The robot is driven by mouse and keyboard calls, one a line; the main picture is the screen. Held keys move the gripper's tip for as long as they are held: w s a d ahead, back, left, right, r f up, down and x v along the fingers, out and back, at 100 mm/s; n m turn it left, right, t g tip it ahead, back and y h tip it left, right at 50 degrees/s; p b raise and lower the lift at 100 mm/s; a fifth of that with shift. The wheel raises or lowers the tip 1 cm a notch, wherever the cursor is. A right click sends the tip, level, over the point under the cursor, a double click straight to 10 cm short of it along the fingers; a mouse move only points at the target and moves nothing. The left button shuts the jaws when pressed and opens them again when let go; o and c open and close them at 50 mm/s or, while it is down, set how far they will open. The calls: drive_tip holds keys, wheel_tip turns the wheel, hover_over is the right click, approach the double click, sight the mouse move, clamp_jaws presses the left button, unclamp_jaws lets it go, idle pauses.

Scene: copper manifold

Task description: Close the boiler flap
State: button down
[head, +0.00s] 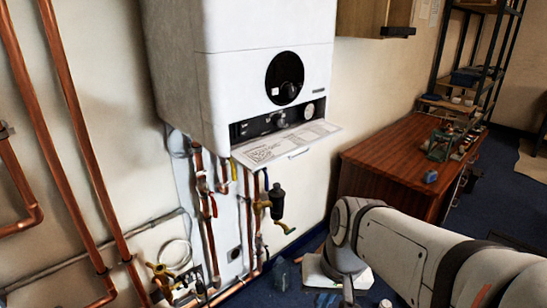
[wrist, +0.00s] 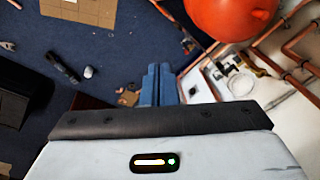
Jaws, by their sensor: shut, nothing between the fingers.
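The white boiler (head: 262,75) hangs on the wall in the head view. Its flap (head: 285,143) is open, folded down and sticking out from the lower front edge, with a printed sheet on its upper face and a small handle at its outer edge. The dark control strip (head: 270,122) with a dial shows above it. My gripper (wrist: 160,82) shows in the wrist view with its two blue fingers together, empty, above the blue floor. The fingers are not seen in the head view, where my arm is at lower right, apart from the flap. The flap is not identifiable in the wrist view.
Copper pipes (head: 70,120) run up the left wall, and pipes with valves hang below the boiler. A wooden cabinet (head: 400,160) stands right of it. An orange rounded vessel (wrist: 230,15) is close in the wrist view. Small items and a cardboard piece (wrist: 80,10) lie on the floor.

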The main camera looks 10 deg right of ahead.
sight(293, 147)
drive_tip(key=w+a+r+m+t+y+b, duration=0.1)
drive_tip(key=w+a+r+m+y+b, duration=0.1)
drive_tip(key=w+a+m+y, duration=0.95)
drive_tip(key=w+d+m+t, duration=1.5)
drive_tip(key=w+d+m, duration=0.1)
drive_tip(key=w, duration=0.3)
drive_tip(key=w+a+r+p, duration=0.2)
drive_tip(key=w+r, duration=0.3)
drive_tip(key=r, duration=0.1)
drive_tip(key=shift+a+r+t, duration=0.15)
drive_tip(key=shift+a+t, duration=0.1)
drive_tip(key=shift+t, duration=0.15)
